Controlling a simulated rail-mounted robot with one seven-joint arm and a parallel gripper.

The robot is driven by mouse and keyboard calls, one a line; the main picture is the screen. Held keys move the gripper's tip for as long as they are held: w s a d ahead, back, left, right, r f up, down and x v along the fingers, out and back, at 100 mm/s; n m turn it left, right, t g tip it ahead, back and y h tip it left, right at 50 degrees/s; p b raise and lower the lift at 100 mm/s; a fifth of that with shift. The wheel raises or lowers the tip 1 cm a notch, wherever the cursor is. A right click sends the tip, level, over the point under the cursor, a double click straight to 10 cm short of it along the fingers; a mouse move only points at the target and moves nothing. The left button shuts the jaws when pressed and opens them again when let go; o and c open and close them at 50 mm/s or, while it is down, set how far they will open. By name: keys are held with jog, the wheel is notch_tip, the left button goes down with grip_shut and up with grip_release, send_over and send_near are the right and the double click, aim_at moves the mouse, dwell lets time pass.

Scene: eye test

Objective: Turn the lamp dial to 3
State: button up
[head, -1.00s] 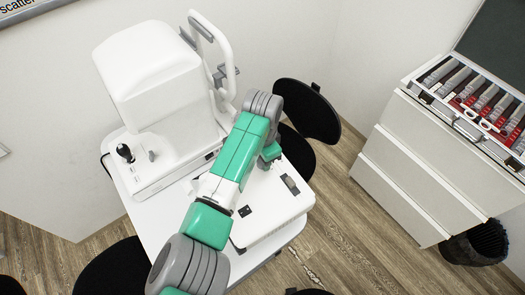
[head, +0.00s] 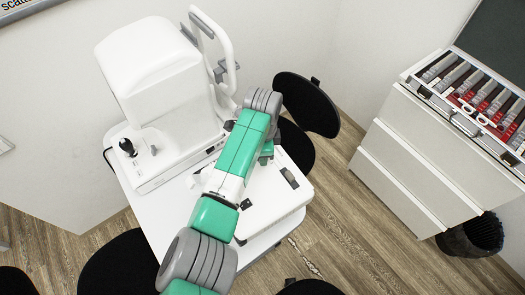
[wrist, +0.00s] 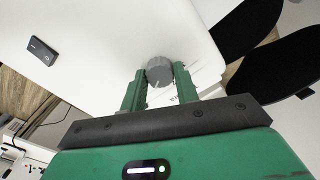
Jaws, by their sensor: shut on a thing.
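The grey round dial (wrist: 159,72) sits on a white panel in the wrist view. My gripper (wrist: 160,78) has one green finger on each side of it and is shut on it. Printed marks beside the dial are partly hidden by a finger, and I cannot read which number the dial points to. In the head view, the white box (head: 275,212) lies on the table under my arm. My gripper (head: 266,153) is mostly hidden there by my arm, and the dial is not visible.
A black switch (wrist: 40,50) sits on the panel, away from the dial. A large white instrument (head: 155,75) stands on the white table (head: 172,215) left of my arm. Black chairs (head: 306,104) stand around the table. A drawer cabinet (head: 415,165) with a lens case is at right.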

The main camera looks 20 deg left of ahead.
jog(key=o, duration=1)
jog(key=shift+c, duration=0.2)
notch_tip(320, 180, up, 8)
jog(key=shift+f+p, duration=0.1)
jog(key=shift+p, duration=0.5)
